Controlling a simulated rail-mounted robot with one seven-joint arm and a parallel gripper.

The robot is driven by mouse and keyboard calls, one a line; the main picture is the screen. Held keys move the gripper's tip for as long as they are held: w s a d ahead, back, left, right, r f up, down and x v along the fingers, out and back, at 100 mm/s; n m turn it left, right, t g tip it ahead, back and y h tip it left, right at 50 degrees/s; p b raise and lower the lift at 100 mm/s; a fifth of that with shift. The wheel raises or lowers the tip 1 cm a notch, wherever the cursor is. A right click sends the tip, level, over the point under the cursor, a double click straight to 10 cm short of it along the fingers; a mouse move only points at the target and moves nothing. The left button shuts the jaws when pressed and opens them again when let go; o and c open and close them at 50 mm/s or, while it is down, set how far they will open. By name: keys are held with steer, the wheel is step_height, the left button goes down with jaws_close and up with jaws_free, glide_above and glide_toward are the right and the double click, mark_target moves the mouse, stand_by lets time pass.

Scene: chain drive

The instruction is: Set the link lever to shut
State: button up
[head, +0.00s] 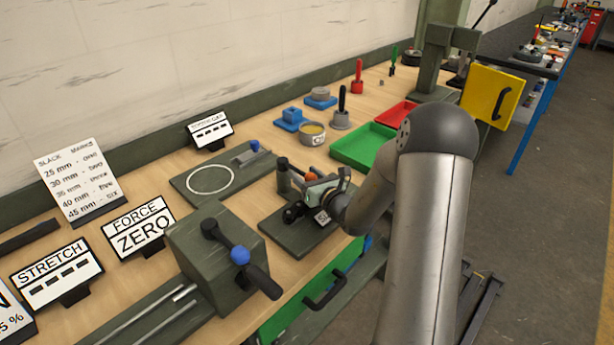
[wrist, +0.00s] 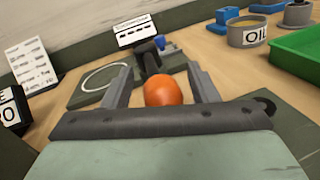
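A dark lever with an orange knob (wrist: 163,92) stands on a dark green base plate (head: 290,236); I take it as the link lever, though no readable label names it. Its dark arm runs from a post (head: 283,178) toward my gripper. My gripper (wrist: 160,84) is open, its two grey fingers on either side of the orange knob. A gap shows at the left finger; the right finger is close to the knob, and I cannot tell whether it touches.
A green box with a blue-knobbed crank (head: 238,255) stands left of my gripper. A plate with a white ring (head: 210,181) lies behind. An oil tin (head: 312,134) and green tray (head: 362,150) stand further right. Signs line the left bench.

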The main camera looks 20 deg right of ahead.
steer(key=shift+s, duration=0.1)
steer(key=b+v, duration=0.2)
steer(key=v, duration=1.5)
steer(key=shift+s, duration=0.1)
